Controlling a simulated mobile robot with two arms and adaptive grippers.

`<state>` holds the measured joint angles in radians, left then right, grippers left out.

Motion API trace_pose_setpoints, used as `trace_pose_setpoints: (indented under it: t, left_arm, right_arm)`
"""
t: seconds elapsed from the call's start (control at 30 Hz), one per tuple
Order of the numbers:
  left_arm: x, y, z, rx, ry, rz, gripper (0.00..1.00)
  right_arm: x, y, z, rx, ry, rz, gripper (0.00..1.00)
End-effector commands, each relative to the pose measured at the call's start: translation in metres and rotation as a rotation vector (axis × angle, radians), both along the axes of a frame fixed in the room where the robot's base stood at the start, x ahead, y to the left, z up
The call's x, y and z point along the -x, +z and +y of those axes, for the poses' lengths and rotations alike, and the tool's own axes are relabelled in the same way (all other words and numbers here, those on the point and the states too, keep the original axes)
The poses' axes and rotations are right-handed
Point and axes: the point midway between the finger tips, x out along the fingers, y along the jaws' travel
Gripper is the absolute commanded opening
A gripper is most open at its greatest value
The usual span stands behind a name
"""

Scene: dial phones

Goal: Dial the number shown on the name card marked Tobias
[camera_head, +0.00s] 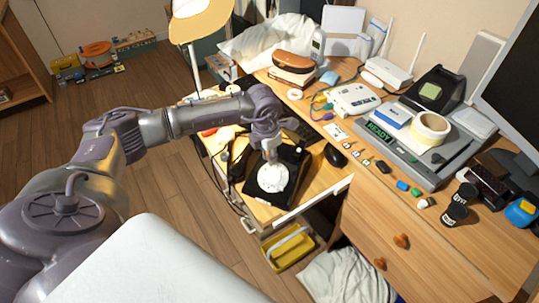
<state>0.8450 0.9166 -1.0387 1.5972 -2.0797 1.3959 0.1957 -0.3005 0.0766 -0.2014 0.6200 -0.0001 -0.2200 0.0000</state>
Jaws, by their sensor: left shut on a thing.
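A black desk phone (286,187) with a round white rotary dial (272,179) sits near the front edge of the wooden desk. My left gripper (270,154) points down over the dial, its tips at the dial's upper part. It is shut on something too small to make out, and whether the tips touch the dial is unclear. A black handset (238,159) appears to lie left of the phone. I cannot read the name Tobias on any card. A small white card (336,132) lies right of the phone, its writing too small to read. My right gripper is not in view.
A black mouse (335,155) lies right of the phone. A lamp (199,20) stands behind. A yellow bin (290,249) is below.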

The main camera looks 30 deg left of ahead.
Motion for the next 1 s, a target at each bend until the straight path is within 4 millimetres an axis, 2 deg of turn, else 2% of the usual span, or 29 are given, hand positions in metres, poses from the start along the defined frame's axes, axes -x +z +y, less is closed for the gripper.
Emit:
trace_pose_setpoints:
  t: [0.33,0.73,1.0]
  left_arm:
    - [-0.0029,-0.0068,0.0002,0.0,0.0,0.0,0.0]
    - [-0.0034,-0.0069,0.0,0.0,0.0,0.0,0.0]
    - [-0.008,-0.0059,-0.0091,0.002,0.0,-0.001,0.0]
  right_arm:
    - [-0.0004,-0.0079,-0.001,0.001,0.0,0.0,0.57]
    - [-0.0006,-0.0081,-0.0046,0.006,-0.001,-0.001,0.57]
    - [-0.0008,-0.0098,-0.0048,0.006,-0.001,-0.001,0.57]
